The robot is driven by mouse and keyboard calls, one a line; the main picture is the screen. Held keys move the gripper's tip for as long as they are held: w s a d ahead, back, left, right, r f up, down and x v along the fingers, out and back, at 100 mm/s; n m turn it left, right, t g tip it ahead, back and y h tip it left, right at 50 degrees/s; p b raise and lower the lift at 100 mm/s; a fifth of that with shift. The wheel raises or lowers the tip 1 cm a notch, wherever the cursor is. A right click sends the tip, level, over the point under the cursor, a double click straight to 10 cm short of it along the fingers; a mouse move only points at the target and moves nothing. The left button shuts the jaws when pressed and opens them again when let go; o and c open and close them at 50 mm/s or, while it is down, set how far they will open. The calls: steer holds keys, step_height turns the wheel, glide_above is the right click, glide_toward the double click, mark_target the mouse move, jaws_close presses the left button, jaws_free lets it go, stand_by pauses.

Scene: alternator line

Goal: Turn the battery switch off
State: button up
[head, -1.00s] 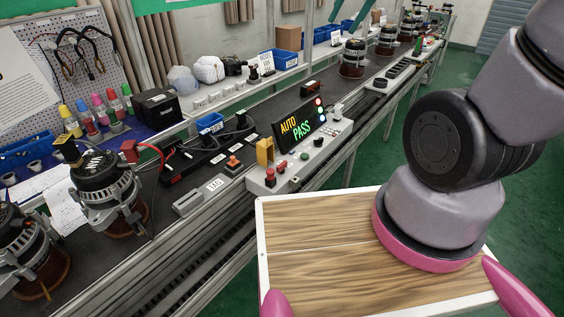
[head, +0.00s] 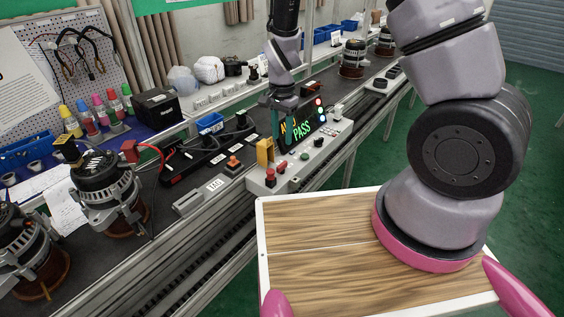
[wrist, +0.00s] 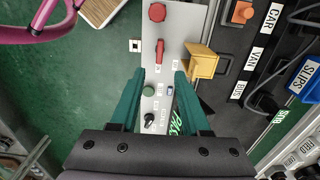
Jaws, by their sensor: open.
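The control box (head: 318,156) carries an AUTO PASS display. In the wrist view its light panel (wrist: 172,22) holds a red lever-like switch (wrist: 159,52), probably the battery switch; its label is too small to read. The lever points along the panel. My gripper (wrist: 160,74) is open and empty, its teal fingers above the panel on either side of the line of controls. The red lever lies just beyond the fingertips, between their lines. In the head view my gripper (head: 284,105) hangs over the box and hides part of the display.
A red mushroom button (wrist: 157,12) lies beyond the lever. A green button (wrist: 149,89) and a black knob (wrist: 149,119) lie between the fingers. A yellow block (wrist: 203,62) stands close to the right finger. Alternators (head: 105,190) stand on the left of the bench.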

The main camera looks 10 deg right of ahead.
mark_target(282, 164)
step_height(282, 164, down, 11)
steer(key=shift+r, duration=0.1)
stand_by(0.3)
jaws_close()
